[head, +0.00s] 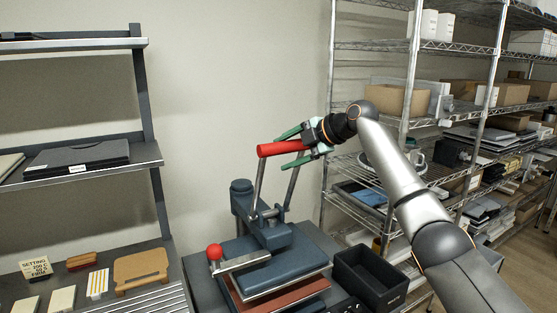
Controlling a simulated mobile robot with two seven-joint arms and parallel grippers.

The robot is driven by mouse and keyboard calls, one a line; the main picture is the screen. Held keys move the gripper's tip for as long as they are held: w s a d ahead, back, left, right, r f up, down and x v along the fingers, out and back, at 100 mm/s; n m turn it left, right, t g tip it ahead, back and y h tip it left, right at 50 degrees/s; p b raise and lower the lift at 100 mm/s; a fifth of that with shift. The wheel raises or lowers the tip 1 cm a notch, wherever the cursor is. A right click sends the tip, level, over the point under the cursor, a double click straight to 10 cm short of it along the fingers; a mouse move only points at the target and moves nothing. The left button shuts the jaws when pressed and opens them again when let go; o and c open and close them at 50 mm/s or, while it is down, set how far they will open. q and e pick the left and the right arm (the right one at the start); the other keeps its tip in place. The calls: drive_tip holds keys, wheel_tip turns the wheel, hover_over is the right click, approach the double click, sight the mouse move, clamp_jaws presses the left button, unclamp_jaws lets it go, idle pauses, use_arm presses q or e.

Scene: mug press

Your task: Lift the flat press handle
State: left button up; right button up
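The flat press (270,262) stands on the bench at the lower middle of the head view, with a dark blue upper plate over a reddish lower plate. Its handle has a red grip (280,148) at the top, held up high on two metal bars. My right gripper (290,146) is at the red grip, with one green finger above it and one below. The fingers look spread around the grip; I cannot tell whether they touch it. A red ball knob (214,252) sits on a lever at the press's left. My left gripper is not in view.
A black open bin (368,278) stands right of the press. At left are a shelf (80,176) and a lower surface with a brown board (141,268) and small cards. Wire shelving (410,95) with boxes fills the right. The wall behind the handle is bare.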

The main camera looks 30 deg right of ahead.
drive_tip(key=b+v, duration=0.1)
drive_tip(key=v, duration=0.8)
idle(0.3)
